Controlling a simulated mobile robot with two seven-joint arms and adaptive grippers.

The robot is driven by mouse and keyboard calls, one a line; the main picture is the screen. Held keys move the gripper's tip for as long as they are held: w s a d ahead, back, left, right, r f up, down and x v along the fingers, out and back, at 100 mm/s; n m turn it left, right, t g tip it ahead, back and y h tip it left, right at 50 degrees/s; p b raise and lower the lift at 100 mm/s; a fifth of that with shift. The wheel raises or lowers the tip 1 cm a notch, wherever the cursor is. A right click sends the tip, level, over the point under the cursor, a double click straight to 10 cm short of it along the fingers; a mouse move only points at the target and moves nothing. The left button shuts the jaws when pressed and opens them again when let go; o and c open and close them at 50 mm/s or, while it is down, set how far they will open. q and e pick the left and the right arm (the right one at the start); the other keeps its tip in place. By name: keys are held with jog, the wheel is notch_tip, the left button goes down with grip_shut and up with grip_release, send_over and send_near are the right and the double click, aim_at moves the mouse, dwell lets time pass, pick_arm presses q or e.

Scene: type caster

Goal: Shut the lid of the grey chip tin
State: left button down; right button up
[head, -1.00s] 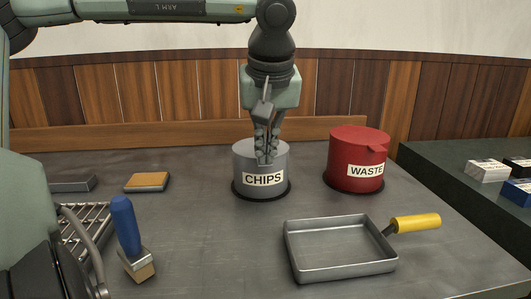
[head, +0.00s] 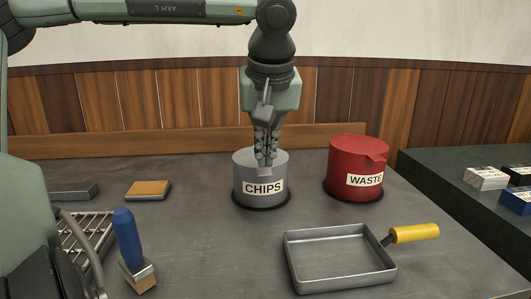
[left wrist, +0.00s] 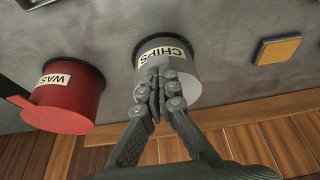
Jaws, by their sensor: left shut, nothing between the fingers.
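The grey chip tin (head: 240,187), labelled CHIPS, stands upright on the dark counter. Its top looks flat and covered, with a small tab (head: 265,171) at the front edge, so the lid appears to lie down on the rim. My left gripper (head: 265,162) points down over the tin's top, its fingers together and empty, and hides part of the lid. In the left wrist view the closed fingertips (left wrist: 158,100) are in front of the tin (left wrist: 196,90); whether they touch the lid I cannot tell. My right gripper is not in view.
A red WASTE tin (head: 345,170) stands right of the chip tin. A pan (head: 340,262) with a yellow handle lies in front. A blue-handled brush (head: 127,238), a sponge (head: 148,189) and a wire rack (head: 78,228) are at left.

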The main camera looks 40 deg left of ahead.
pick_arm(q)
jog(key=v, duration=1.1)
jog(key=shift+s+d+r, duration=0.2)
jog(key=shift+r, duration=0.1)
